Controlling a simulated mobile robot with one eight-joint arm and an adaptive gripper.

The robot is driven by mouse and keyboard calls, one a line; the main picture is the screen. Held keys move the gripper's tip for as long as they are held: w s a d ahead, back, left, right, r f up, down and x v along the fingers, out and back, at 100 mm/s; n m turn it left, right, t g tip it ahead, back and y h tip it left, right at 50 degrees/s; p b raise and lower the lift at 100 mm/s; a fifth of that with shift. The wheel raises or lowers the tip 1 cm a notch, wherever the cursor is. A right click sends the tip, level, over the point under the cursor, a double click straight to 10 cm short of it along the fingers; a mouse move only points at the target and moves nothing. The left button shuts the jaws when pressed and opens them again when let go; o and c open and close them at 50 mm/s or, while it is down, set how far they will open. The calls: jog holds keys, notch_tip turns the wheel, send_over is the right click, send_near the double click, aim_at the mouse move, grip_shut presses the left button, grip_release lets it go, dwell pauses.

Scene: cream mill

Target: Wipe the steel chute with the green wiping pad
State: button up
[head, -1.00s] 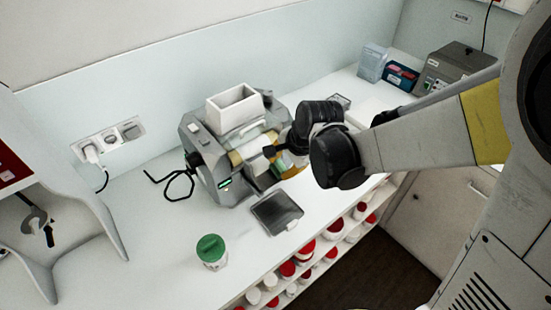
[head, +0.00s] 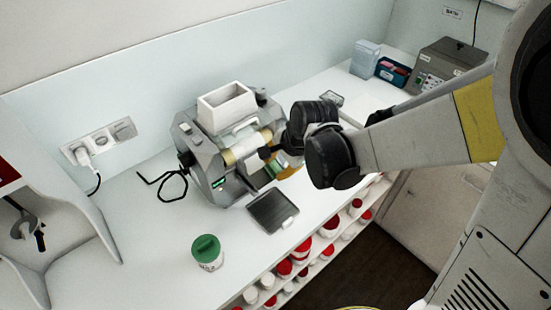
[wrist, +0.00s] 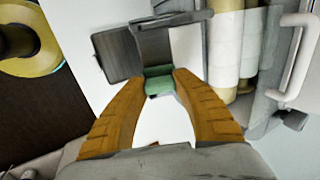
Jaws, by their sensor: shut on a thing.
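The green wiping pad (wrist: 158,82) is between the two orange-brown fingertips of my gripper (wrist: 159,76), which is shut on it. In the wrist view, a grey metal plate that looks like the steel chute (wrist: 170,45) lies just beyond the pad, next to the pale rollers (wrist: 226,50). I cannot tell whether the pad touches it. In the head view, my gripper is at the front of the grey mill (head: 215,165), and my arm partly hides its fingers and the chute.
A dark tray (head: 272,211) lies on the white counter before the mill. A green-lidded jar (head: 207,253) stands nearer the front edge. A black hex key (head: 165,185) lies left of the mill. Tubs fill the shelf below (head: 285,268). Boxes stand at the back right.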

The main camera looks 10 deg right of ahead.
jog(key=shift+w+f, duration=0.1)
jog(key=shift+f, duration=0.2)
jog(key=shift+a+r, duration=0.1)
jog(key=shift+r, duration=0.05)
jog(key=shift+w+a+r, duration=0.5)
jog(key=shift+w, duration=0.25)
jog(key=shift+w+a+r, duration=0.3)
jog(key=shift+w+a, duration=0.2)
jog(key=shift+w, duration=0.3)
jog(key=shift+w+a, duration=0.2)
jog(key=shift+w, duration=0.05)
jog(key=shift+s+d+f+b, duration=0.25)
jog(key=shift+s+d+f, duration=0.15)
jog(key=shift+s, duration=0.2)
jog(key=shift+s+d+f+b, duration=0.3)
jog(key=shift+s+d, duration=0.15)
jog(key=shift+s, duration=0.2)
jog(key=shift+s+d+f+b, duration=0.25)
jog(key=shift+s+d+f, duration=0.15)
jog(key=shift+s, duration=0.2)
jog(key=shift+r, duration=0.1)
